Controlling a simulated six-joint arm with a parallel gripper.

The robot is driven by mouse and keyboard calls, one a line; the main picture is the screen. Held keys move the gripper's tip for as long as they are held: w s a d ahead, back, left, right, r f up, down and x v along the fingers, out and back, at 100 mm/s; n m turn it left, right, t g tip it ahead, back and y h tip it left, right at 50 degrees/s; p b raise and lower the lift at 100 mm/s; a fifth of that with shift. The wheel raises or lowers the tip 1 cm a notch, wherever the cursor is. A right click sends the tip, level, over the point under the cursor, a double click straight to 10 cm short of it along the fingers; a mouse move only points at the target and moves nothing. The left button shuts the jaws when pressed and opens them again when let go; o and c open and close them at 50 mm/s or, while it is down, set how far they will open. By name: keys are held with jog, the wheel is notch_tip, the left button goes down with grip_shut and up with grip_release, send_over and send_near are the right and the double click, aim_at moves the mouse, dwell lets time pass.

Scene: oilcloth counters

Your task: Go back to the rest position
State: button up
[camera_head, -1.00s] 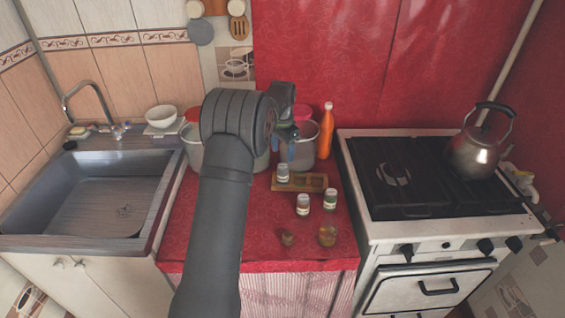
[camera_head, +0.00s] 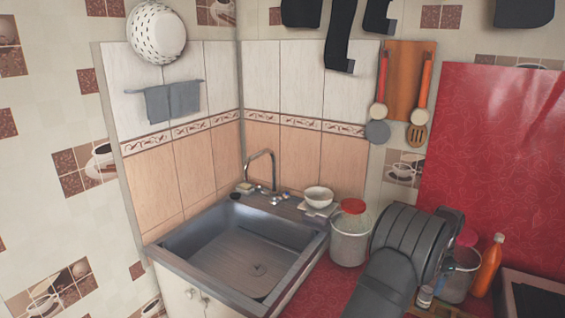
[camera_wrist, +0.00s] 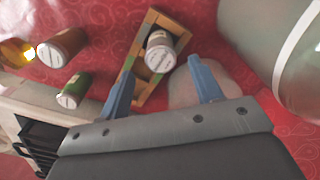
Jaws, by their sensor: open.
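My gripper (camera_wrist: 162,68) shows in the wrist view with its two blue fingers spread apart and nothing held between them. A jar with a white lid (camera_wrist: 162,53) stands in a wooden tray (camera_wrist: 133,58) just beyond the fingertips, apart from them as far as I can see. In the head view my arm rises at the lower right over the red counter, and its bulk hides the fingers.
A brown jar (camera_wrist: 64,47), a green jar (camera_wrist: 73,90) and a yellowish glass (camera_wrist: 17,53) stand left of the tray. The head view shows the sink (camera_head: 240,250), a pot with a red lid (camera_head: 350,238) and an orange bottle (camera_head: 487,265).

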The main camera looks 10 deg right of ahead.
notch_tip(320, 180, down, 7)
jog(key=shift+f, duration=0.1)
jog(key=shift+d+r, duration=0.1)
jog(key=shift+r, duration=1.75)
